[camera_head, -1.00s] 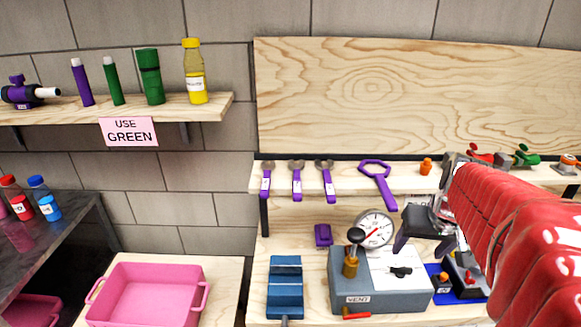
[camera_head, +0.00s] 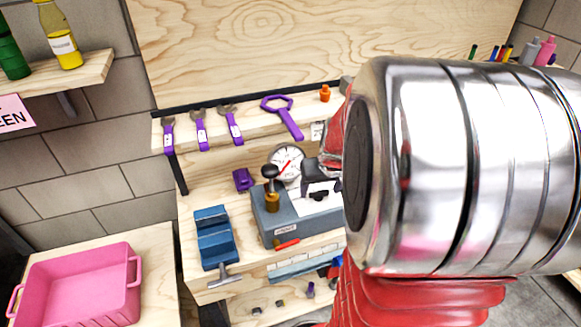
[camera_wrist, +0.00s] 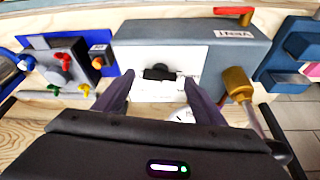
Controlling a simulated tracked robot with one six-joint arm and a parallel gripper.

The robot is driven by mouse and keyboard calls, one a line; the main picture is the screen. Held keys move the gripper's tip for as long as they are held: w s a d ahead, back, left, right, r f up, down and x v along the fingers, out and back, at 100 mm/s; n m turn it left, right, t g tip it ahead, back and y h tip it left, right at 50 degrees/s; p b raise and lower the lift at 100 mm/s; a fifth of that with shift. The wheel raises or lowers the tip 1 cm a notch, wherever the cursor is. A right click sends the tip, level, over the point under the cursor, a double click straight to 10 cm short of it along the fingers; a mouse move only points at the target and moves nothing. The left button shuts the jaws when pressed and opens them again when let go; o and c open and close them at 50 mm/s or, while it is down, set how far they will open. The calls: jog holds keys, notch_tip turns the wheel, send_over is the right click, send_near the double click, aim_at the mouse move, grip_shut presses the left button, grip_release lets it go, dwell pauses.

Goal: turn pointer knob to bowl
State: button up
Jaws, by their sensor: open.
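A grey box (camera_head: 283,222) marked VENT stands on the wooden bench, with a white plate (camera_head: 306,207) on its top. In the wrist view the box (camera_wrist: 190,30) appears upside down. A black pointer knob (camera_wrist: 159,73) sits on the white plate there, its bar lying roughly crosswise in the picture. My gripper (camera_wrist: 158,84) is open, its two dark purple fingers on either side of the knob with gaps between. In the head view my gripper (camera_head: 322,183) is over the plate and hides the knob. Any marking for bowl cannot be read.
A dial gauge (camera_head: 286,160) and a brass post with black ball (camera_head: 271,190) stand close to the gripper. A blue vise (camera_head: 213,238) is left of the box. In the wrist view a blue panel with small valves (camera_wrist: 70,65) lies beside the box.

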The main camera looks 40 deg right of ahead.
jog(key=shift+w+d+f, duration=0.1)
jog(key=shift+w+f, duration=0.15)
jog(key=shift+f, duration=0.4)
jog(key=c, duration=1.1)
